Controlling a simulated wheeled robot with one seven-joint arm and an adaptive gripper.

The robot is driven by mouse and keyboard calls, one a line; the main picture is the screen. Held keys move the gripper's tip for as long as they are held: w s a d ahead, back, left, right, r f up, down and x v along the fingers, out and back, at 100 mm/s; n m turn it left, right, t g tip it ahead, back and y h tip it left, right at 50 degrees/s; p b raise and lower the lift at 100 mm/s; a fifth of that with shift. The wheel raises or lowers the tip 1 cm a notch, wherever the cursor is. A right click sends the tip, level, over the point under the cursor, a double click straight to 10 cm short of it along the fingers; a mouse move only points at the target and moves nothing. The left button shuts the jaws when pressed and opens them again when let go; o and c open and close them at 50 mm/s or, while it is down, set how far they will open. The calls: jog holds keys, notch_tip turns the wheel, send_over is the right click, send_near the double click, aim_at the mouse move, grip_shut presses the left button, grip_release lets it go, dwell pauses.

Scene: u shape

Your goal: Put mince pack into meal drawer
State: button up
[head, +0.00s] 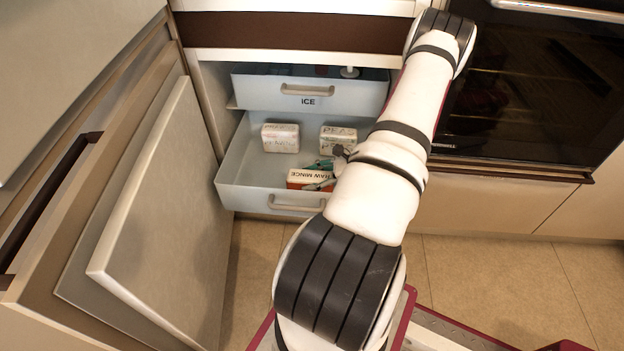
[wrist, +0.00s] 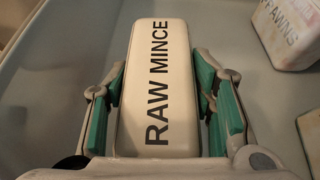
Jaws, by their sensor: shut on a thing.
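The mince pack (wrist: 158,60), a pale box marked RAW MINCE, lies between my finger pads in the wrist view. My gripper (wrist: 160,85) is shut on it, a green pad on each long side. In the head view the mince pack (head: 303,178) shows a white and orange face just inside the front of an open lower drawer (head: 238,165). My gripper (head: 330,168) is partly hidden by my arm there. I cannot tell whether the pack touches the drawer floor. No label shows on this drawer, so I cannot tell if it is the meal drawer.
Two white packs, left (head: 281,138) and right (head: 337,139), stand behind in the lower drawer. A pack marked PRAWNS (wrist: 287,32) shows in the wrist view. A drawer marked ICE (head: 309,101) is above, partly pulled out. An open door (head: 165,215) stands left; an oven (head: 530,90) is right.

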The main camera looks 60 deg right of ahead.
jog(key=shift+f, duration=0.1)
jog(key=o, duration=1.5)
jog(key=shift+o, duration=0.2)
jog(key=shift+s+d+r, duration=0.15)
jog(key=shift+s+r, duration=0.05)
jog(key=shift+r, duration=0.1)
jog(key=p+v, duration=0.3)
jog(key=v, duration=0.8)
jog(key=shift+s, duration=0.2)
jog(key=shift+r, duration=0.1)
